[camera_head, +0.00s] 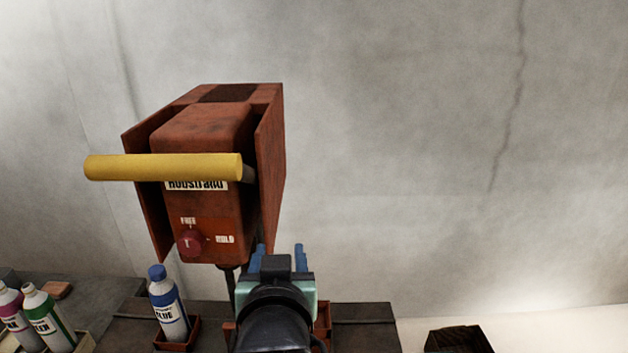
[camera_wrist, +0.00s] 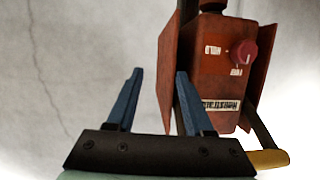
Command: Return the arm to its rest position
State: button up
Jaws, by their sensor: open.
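My gripper (camera_head: 281,250) has blue fingers and is raised in front of the red machine, at the lower middle of the head view. In the wrist view its two fingers (camera_wrist: 156,90) stand apart with nothing between them. The red stirring machine (camera_head: 204,135) has a yellow handle (camera_head: 165,167) across its front and a round red knob (camera_head: 190,242) below. In the wrist view the machine (camera_wrist: 215,75) appears upside down to the right of the fingers. I cannot tell whether the right finger touches it. My arm hides part of the bench below.
A blue-capped bottle (camera_head: 168,305) stands in a small red holder (camera_head: 190,335) on the bench. Magenta (camera_head: 14,315) and green (camera_head: 48,318) bottles stand at the far left. A dark box (camera_head: 458,340) is at the lower right. The wall area right of the machine is clear.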

jog(key=s+d+r+t, duration=0.1)
jog(key=d+r+t, duration=0.1)
jog(key=r, duration=0.4)
jog(key=s+d+r+t+h, duration=0.1)
jog(key=r+t, duration=0.1)
jog(key=r, duration=0.5)
jog(key=s+d+r+t, duration=0.2)
jog(key=r+t, duration=0.1)
jog(key=r, duration=0.3)
jog(key=s+r+t, duration=0.5)
jog(key=s+r, duration=0.4)
jog(key=r, duration=0.5)
jog(key=shift+s+a+m+t, duration=0.2)
jog(key=shift+s+m+t, duration=0.1)
jog(key=shift+s+t, duration=0.1)
